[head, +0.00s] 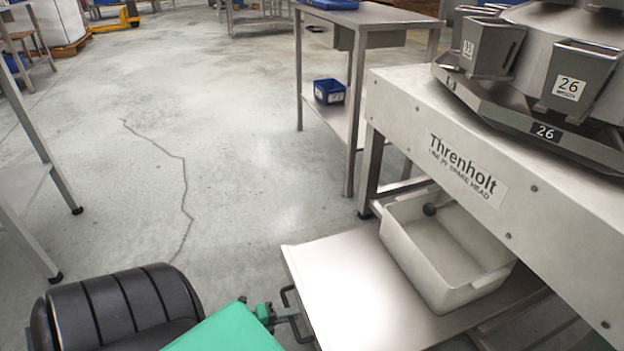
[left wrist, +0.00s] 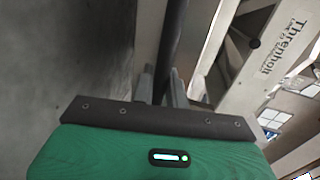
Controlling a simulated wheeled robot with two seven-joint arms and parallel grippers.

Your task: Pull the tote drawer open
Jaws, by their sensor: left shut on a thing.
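The tote drawer (head: 335,285) is a flat metal shelf standing out from under the Threnholt machine, with its dark bar handle (head: 288,297) on the left edge. A pale, empty-looking tote (head: 408,268) sits on it, partly under the machine's beam. My left gripper (head: 292,317), with a green body, is at the handle. In the left wrist view its two grey fingers (left wrist: 163,88) are shut on the dark handle bar (left wrist: 177,40). The fingertips are small in the head view. My right gripper is not in view.
The machine's beam (head: 530,205) overhangs the tote, and a dark ball knob (head: 430,209) shows at the tote's far side. A metal table (head: 375,17) with a blue bin (head: 329,92) on its lower shelf stands behind. Cracked concrete floor (head: 225,180) left of the drawer is clear.

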